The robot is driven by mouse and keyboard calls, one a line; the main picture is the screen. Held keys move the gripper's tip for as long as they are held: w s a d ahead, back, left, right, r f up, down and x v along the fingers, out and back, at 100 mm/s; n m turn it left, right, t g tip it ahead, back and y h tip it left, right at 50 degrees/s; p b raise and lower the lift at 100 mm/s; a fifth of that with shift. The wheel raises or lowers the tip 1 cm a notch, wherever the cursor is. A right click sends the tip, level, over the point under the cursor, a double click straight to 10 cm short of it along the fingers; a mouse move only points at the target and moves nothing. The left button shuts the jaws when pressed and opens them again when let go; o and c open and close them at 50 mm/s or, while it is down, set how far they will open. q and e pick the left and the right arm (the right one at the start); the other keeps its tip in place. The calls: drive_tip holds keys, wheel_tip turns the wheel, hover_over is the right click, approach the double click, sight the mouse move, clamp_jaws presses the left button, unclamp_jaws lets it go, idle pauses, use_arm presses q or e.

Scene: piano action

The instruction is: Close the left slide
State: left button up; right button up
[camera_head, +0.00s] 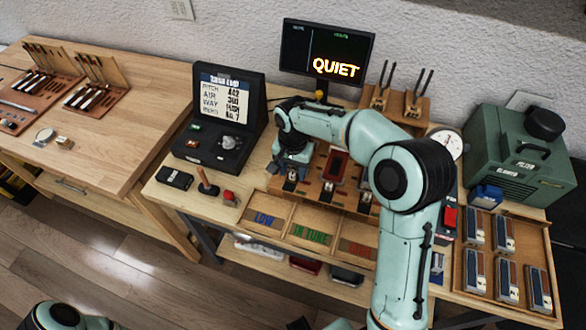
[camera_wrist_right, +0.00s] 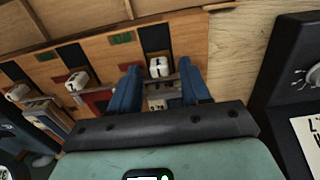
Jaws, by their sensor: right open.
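The left slide shows in the right wrist view as a white knob (camera_wrist_right: 158,67) at the lower end of a dark slot in the wooden rack (camera_wrist_right: 100,50). My right gripper (camera_wrist_right: 160,92) is open, with one blue finger on each side of the left slide. I cannot tell whether the fingers touch it. In the head view my right gripper (camera_head: 291,165) reaches down over the left end of the rack, partly hidden by its own wrist. The middle knob (camera_wrist_right: 77,80) and another knob (camera_wrist_right: 18,92) sit farther left in the wrist view. My left gripper is out of view.
A black case (camera_head: 218,125) with a knob stands left of the rack. Sorting trays (camera_head: 298,228) lie in front. A monitor (camera_head: 325,55) reads QUIET behind. A green machine (camera_head: 515,160) and a tray of several blocks (camera_head: 478,288) fill the right side.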

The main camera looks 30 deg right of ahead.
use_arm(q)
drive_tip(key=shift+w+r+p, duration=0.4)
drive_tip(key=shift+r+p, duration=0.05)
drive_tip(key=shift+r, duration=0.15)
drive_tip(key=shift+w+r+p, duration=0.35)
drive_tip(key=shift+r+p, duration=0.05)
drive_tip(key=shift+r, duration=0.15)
use_arm(e)
wheel_tip(320, 180, up, 13)
